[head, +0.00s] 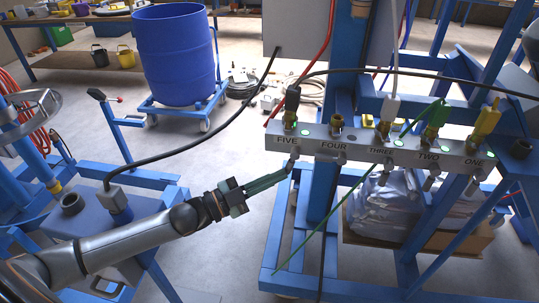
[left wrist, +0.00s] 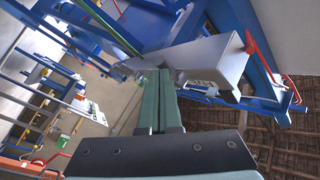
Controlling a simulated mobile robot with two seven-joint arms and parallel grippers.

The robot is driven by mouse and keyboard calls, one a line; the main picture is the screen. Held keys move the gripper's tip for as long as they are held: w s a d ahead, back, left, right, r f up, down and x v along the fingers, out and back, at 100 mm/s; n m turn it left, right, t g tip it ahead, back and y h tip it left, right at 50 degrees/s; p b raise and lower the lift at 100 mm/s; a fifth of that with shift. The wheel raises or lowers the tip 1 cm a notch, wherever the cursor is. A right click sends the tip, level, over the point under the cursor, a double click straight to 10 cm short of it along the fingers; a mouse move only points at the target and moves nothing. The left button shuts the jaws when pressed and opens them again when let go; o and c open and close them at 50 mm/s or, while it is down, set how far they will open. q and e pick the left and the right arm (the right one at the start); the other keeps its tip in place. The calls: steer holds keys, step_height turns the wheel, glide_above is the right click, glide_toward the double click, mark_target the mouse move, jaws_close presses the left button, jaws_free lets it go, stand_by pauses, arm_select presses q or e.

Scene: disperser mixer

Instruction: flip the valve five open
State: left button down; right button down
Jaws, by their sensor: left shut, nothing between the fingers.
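A grey manifold bar (head: 355,148) carries valves labelled FIVE, FOUR, THREE, TWO and ONE from left to right. Valve five (head: 292,158) is at the left end, with a small silver lever under its label and a black connector above. My left gripper (head: 286,171) reaches in from the left, its green fingers shut and empty. Its tips are at or just below the valve five lever; I cannot tell whether they touch. In the left wrist view the closed fingers (left wrist: 160,75) point at the grey bar (left wrist: 212,62), and the lever cannot be made out. My right gripper is not in view.
A blue frame (head: 322,190) stands behind and below the bar. A black cable and a green line cross nearby. A blue barrel (head: 178,55) stands on a cart at the back. Wrapped silver bags (head: 388,205) lie under the bar.

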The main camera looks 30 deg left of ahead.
mark_target(293, 160)
arm_select(q)
step_height(293, 160, up, 3)
steer(key=shift+r+p, duration=0.1)
steer(key=shift+p, duration=0.25)
steer(key=s+d+r+p, duration=0.1)
steer(key=s+d+r, duration=0.1)
steer(key=s+r, duration=0.3)
steer(key=s+d+r+p, duration=0.1)
steer(key=s+d+r, duration=0.2)
steer(key=s, duration=0.5)
steer(key=shift+d+r+p, duration=0.35)
steer(key=shift+r, duration=0.55)
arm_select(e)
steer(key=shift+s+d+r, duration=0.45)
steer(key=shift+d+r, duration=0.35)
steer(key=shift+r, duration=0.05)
arm_select(q)
steer(key=shift+w+a+f, duration=0.1)
